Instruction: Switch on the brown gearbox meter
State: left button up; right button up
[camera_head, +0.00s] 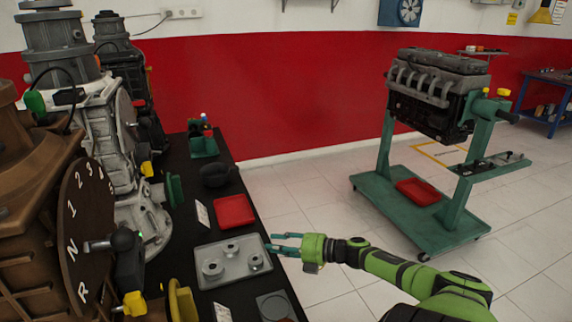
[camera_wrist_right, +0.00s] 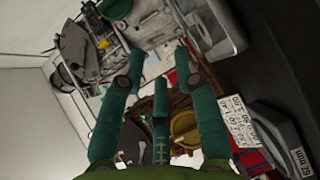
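The brown gearbox (camera_head: 28,190) stands at the left edge of the head view. Its round brown dial plate (camera_head: 88,225) carries white numbers and the letters N and R, with a dark-knobbed lever (camera_head: 125,240) in front. I cannot tell for sure which part is the meter or its switch. My right gripper (camera_head: 285,244) is well right of the gearbox, beside the table's right edge, with its teal fingers apart and nothing between them. Its open fingers also show in the right wrist view (camera_wrist_right: 160,88). My left gripper is out of view.
On the black table (camera_head: 238,187) are a grey tray (camera_head: 231,277) with round metal parts, a red tray (camera_head: 234,211) and a dark rounded object (camera_head: 215,174). A grey gearbox (camera_head: 108,130) stands behind. An engine on a green stand (camera_head: 405,215) is at right; the floor between is clear.

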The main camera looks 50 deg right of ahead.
jog(key=shift+s+d+f+m+h, duration=0.15)
jog(key=shift+d+f+m+h, duration=0.3)
jog(key=shift+d+f, duration=0.2)
jog(key=shift+s+d+f+m+h, duration=0.1)
jog(key=shift+d+f+m+h, duration=0.35)
jog(key=shift+d, duration=0.3)
jog(key=shift+f, duration=0.1)
